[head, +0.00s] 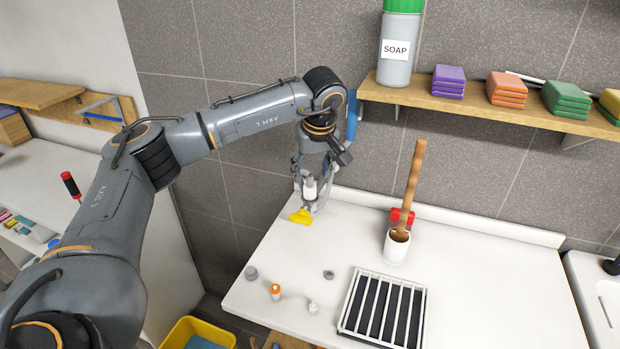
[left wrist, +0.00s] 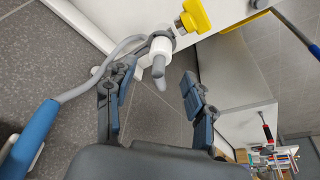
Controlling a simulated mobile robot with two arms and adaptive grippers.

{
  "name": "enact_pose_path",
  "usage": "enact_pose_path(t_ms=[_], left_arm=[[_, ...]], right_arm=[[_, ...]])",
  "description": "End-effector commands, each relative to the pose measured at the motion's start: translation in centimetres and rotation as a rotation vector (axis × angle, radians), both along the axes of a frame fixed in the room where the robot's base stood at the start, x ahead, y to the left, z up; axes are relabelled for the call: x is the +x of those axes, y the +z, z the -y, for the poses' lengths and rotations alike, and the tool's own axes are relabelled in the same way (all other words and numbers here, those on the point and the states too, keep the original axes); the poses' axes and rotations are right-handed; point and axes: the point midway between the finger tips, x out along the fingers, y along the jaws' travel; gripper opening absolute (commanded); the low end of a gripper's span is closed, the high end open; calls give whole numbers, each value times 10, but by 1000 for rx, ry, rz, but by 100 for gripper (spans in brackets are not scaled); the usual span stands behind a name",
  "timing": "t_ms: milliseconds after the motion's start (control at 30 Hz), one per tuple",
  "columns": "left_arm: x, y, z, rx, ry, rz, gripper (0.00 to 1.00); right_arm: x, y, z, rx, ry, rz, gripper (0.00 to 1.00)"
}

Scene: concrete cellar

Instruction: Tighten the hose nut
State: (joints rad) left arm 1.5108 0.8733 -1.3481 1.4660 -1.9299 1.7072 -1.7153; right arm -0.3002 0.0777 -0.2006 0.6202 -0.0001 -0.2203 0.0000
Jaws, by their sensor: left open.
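The hose fitting shows in the left wrist view as a white collar (left wrist: 162,48) with a grey stub below it and a grey hose (left wrist: 108,62) curving off to the left. I take the white collar to be the hose nut. In the head view a white piece (head: 309,188) shows among the fingers, by the worktop's far left corner. My left gripper (left wrist: 155,92) is open, its fingers apart on either side of the stub's line, with the collar beyond the tips. I cannot see it touching. It also shows in the head view (head: 309,197). My right gripper is not in view.
A yellow piece (head: 301,217) lies close by the fitting; it also shows in the left wrist view (left wrist: 197,15). On the white worktop (head: 455,285) stand a rack (head: 345,319), a cup (head: 396,248) with a wooden handle, and several small parts. A shelf (head: 480,108) juts out above.

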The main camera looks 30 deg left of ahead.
Motion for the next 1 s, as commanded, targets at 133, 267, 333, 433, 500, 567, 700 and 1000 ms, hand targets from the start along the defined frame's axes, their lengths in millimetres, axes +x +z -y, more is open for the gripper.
enact_pose_path(t_ms=[133, 267, 333, 433, 500, 567, 700, 1000], left_arm=[[4, -24, -7, 1, 2, -4, 54], [8, -40, -10, -1, 1, -2, 54], [9, -46, -11, 0, 1, 0, 54], [10, -51, -12, 0, 0, 0, 54], [10, -53, -13, 0, -1, 0, 54], [10, -54, -13, 0, -1, 1, 54], [10, -54, -13, -1, 0, 1, 54], [10, -53, -13, -1, 0, 1, 0]], right_arm=[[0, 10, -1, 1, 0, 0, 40], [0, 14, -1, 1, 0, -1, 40], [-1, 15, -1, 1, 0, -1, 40], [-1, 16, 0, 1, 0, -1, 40], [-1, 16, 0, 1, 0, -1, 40], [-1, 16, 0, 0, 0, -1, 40], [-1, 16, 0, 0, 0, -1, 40], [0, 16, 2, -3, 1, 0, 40]])
